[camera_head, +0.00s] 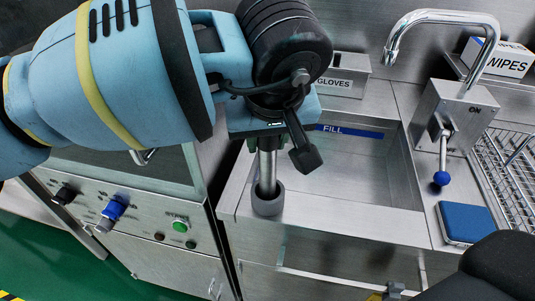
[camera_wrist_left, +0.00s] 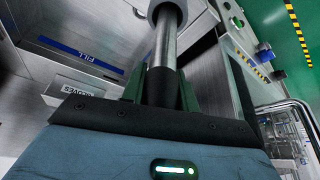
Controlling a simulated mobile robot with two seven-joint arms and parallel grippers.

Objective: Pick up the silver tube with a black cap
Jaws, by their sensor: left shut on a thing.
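The silver tube (camera_head: 267,165) stands upright at the left end of the steel basin. Its lower end is at a dark grey ring-shaped collar (camera_head: 268,200) at the basin's front left; I cannot tell if it sits in the collar or the collar belongs to it. My left gripper (camera_head: 268,140) points down from above and is shut on the tube's upper part. In the left wrist view the tube (camera_wrist_left: 168,52) runs between the fingers, its near end black (camera_wrist_left: 160,90), and the grey collar (camera_wrist_left: 167,12) is at the far end. My right gripper is not in view.
A faucet (camera_head: 440,30) and blue-knobbed lever (camera_head: 441,178) are right of the basin (camera_head: 350,170). A blue sponge (camera_head: 466,222), wire basket (camera_head: 510,170), gloves box (camera_head: 345,75) and wipes box (camera_head: 498,58) surround it. A panel with knobs (camera_head: 112,208) is front left.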

